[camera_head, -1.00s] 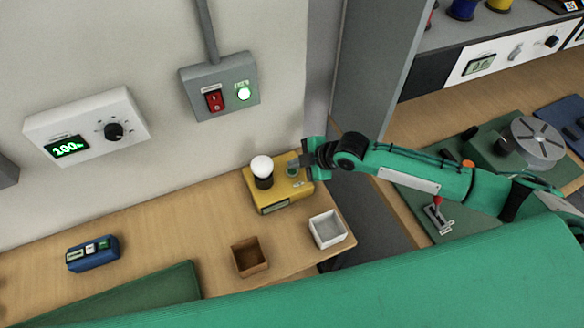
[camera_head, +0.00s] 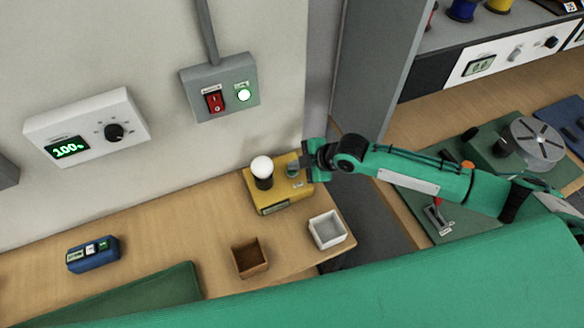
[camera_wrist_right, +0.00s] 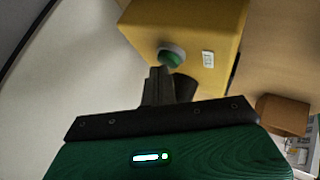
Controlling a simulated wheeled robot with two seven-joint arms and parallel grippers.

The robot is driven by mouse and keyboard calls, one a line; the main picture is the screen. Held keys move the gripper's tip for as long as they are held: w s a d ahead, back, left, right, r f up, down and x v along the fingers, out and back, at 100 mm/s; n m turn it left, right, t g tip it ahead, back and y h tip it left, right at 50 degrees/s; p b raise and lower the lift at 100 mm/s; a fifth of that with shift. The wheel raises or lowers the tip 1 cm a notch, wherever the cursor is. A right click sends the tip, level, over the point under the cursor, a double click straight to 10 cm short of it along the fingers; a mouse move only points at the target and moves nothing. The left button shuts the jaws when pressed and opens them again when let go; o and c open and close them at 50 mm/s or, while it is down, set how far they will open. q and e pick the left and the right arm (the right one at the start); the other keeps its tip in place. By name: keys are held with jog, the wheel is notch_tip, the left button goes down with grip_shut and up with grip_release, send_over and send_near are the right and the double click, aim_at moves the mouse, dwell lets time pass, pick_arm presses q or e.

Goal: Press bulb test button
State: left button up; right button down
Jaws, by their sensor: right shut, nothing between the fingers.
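The yellow bulb tester (camera_head: 270,198) stands on the wooden bench against the wall, with a white bulb (camera_head: 261,166) upright in its black socket. Its green button (camera_wrist_right: 172,56) shows in the right wrist view, on the yellow face beside a small white label (camera_wrist_right: 208,59). My right gripper (camera_head: 297,168) is shut and empty, with its fingertips at the button. In the right wrist view the fingertips (camera_wrist_right: 161,72) overlap the button's lower edge; I cannot tell whether they touch it. My left gripper is not in view.
A white open box (camera_head: 328,230) and a brown open box (camera_head: 250,258) stand in front of the tester. A blue device (camera_head: 92,254) lies at the left. A grey switch box (camera_head: 220,87) and a white dial panel (camera_head: 86,127) hang on the wall.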

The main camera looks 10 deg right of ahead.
jog(key=shift+r+p, duration=0.4)
jog(key=shift+r, duration=0.25)
jog(key=shift+r, duration=0.1)
notch_tip(320, 180, up, 5)
jog(key=p, duration=0.4)
dwell(0.7)
